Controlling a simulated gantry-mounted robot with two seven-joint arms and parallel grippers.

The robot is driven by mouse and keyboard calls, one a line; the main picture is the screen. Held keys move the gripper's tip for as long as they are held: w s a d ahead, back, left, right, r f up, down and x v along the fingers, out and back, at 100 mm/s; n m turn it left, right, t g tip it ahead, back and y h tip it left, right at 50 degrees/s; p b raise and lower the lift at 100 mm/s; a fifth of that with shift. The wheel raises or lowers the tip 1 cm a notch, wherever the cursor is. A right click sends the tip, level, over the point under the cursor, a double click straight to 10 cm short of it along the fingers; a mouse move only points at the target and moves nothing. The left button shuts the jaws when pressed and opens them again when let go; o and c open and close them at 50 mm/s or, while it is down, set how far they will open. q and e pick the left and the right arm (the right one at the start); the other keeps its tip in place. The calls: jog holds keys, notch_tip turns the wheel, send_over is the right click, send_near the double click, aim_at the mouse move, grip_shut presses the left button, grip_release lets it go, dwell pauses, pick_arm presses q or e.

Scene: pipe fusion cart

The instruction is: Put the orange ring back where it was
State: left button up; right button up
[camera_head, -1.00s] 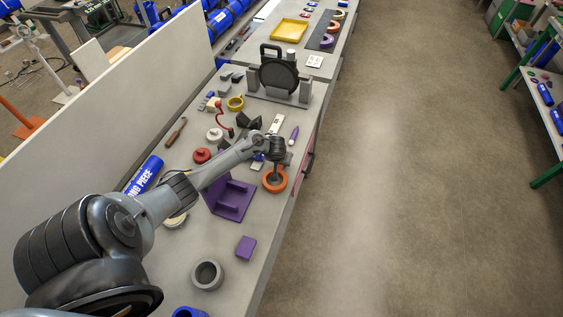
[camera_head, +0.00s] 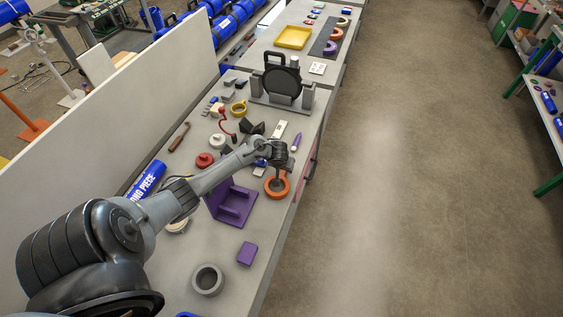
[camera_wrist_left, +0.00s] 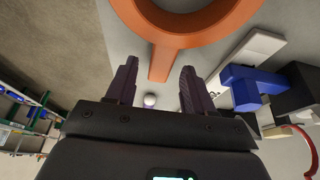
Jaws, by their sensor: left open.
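The orange ring (camera_head: 277,187) lies flat on the grey bench near its right edge, beside the purple bracket (camera_head: 233,204). In the left wrist view the ring (camera_wrist_left: 205,34) is at the top, with a straight orange handle (camera_wrist_left: 161,64) pointing toward my fingers. My left gripper (camera_head: 279,174) is just above the ring's far side. In the wrist view my left gripper (camera_wrist_left: 158,68) is open, its two dark fingers on either side of the handle's end line, with nothing held. Whether the fingers touch the handle cannot be told. My right gripper is not in view.
A black round plate on a stand (camera_head: 281,82), a white ring (camera_head: 217,141), a red disc (camera_head: 204,160), a grey ring (camera_head: 207,279) and a purple block (camera_head: 246,253) are on the bench. A dark mat (camera_head: 323,46) with coloured rings lies farther back. The aisle at right is clear.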

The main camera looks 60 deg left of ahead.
aim_at(281, 177)
pick_arm(q)
jog(key=p+v, duration=0.3)
jog(key=v, duration=0.7)
jog(key=s+d+m, duration=0.3)
jog(key=d, duration=0.6)
jog(key=s+d+m, duration=0.3)
jog(key=s+d, duration=0.1)
jog(key=d, duration=0.4)
jog(key=s+d+r+m+h, duration=0.1)
jog(key=s+d+r+m, duration=0.1)
jog(key=s+d+r, duration=0.2)
jog(key=s+d+r+m+h, duration=0.2)
jog(key=s+d+r, duration=0.2)
jog(key=s+d, duration=0.3)
jog(key=d, duration=0.3)
jog(key=shift+s+d+p, duration=0.25)
jog(key=shift+d+p, duration=0.05)
jog(key=shift+d, duration=0.1)
jog(key=shift+r, duration=0.1)
